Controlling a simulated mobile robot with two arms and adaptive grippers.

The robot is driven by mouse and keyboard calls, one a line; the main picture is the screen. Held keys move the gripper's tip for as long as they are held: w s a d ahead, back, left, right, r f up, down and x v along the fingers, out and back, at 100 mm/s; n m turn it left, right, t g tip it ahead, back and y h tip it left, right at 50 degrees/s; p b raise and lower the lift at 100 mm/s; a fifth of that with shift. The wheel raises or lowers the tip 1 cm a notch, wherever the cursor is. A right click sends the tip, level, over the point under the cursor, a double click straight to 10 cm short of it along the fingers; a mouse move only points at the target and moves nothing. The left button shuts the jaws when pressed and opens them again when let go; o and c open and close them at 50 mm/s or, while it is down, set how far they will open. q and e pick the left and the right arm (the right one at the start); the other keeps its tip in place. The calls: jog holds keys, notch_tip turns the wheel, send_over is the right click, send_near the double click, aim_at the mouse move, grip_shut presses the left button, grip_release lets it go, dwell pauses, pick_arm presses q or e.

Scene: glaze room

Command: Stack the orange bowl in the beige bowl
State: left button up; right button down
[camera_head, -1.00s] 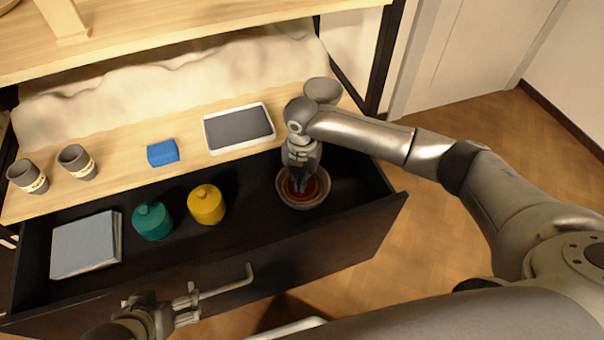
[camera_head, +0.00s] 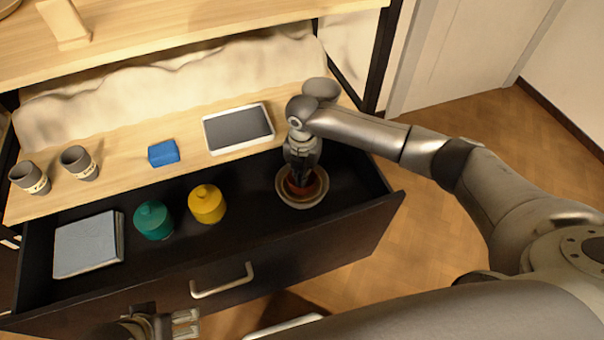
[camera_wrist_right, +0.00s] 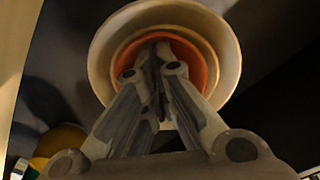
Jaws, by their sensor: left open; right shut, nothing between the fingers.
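The beige bowl (camera_head: 290,201) sits in the open drawer, toward its right end. The orange bowl (camera_head: 307,192) is inside the beige bowl's rim, and my right arm partly covers it from above. The wrist view shows the orange bowl (camera_wrist_right: 205,72) ringed by the wider beige bowl (camera_wrist_right: 231,62). My right gripper (camera_head: 301,181) points down into the bowls. Its fingers (camera_wrist_right: 152,50) are shut with nothing between them, overlapping the orange bowl; whether they touch it is unclear. My left gripper (camera_head: 188,324) is open and empty, low in front of the drawer, partly cut off.
The drawer (camera_head: 335,232) also holds a yellow jar (camera_head: 207,204), a teal jar (camera_head: 153,220) and a grey book (camera_head: 88,246). Its handle (camera_head: 222,284) is on the front. Above are two cups (camera_head: 79,163), a blue block (camera_head: 163,153) and a tablet (camera_head: 238,128).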

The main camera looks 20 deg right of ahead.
notch_tip(320, 180, up, 12)
dwell(0.7)
